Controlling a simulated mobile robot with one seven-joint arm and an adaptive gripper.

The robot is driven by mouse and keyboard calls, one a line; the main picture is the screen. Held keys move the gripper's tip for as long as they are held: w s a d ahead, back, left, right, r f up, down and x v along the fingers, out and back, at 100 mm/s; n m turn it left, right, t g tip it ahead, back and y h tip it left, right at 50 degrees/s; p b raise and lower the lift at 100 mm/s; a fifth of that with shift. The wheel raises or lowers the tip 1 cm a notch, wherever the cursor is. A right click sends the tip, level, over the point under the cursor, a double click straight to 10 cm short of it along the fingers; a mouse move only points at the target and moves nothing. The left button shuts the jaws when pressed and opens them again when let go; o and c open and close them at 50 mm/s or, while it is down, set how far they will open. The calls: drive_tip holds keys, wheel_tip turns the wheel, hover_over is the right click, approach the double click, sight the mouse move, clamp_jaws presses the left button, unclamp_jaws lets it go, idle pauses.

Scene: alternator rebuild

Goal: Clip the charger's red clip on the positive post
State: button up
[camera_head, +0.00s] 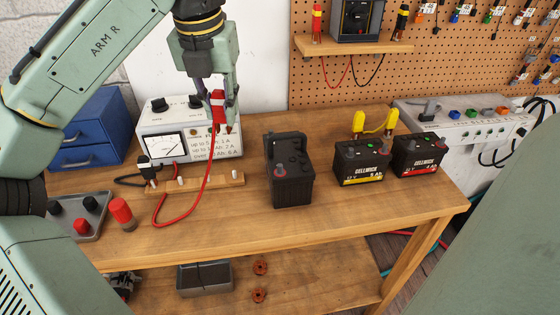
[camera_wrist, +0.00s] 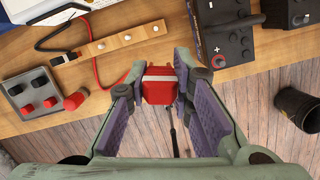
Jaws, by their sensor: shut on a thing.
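My gripper (camera_head: 217,96) is shut on the charger's red clip (camera_head: 217,118), held in the air in front of the charger (camera_head: 172,149). In the wrist view the red clip (camera_wrist: 158,87) sits between the finger pads. Its red cable (camera_head: 206,178) hangs down, loops on the bench and runs back towards the charger. A black battery (camera_head: 292,187) stands on the bench to the right of the clip, apart from it. Its positive post (camera_head: 279,171) has a red ring at the front left. In the wrist view this post (camera_wrist: 218,51) lies beside a plus mark.
The black clip (camera_head: 146,169) is at the left end of a wooden rail (camera_head: 212,181). A grey tray (camera_head: 95,232) with red and black caps and a red-topped cylinder (camera_head: 121,213) stand at left. Two Cellwick batteries (camera_head: 360,164) (camera_head: 416,157) stand right. Bench in front is clear.

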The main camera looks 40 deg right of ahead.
drive_tip(key=s+d+m, duration=0.3)
drive_tip(key=s+d, duration=0.3)
drive_tip(key=s, duration=0.2)
drive_tip(key=b, duration=0.2)
hover_over(280, 165)
wheel_tip(280, 165, down, 5)
drive_tip(key=shift+r, duration=0.15)
drive_tip(key=shift+f, duration=0.25)
drive_tip(key=shift+f, duration=0.1)
drive_tip(key=shift+f+b, duration=0.35)
drive_tip(key=shift+f, duration=0.75)
drive_tip(key=o, duration=0.9)
drive_tip(key=shift+c, duration=0.2)
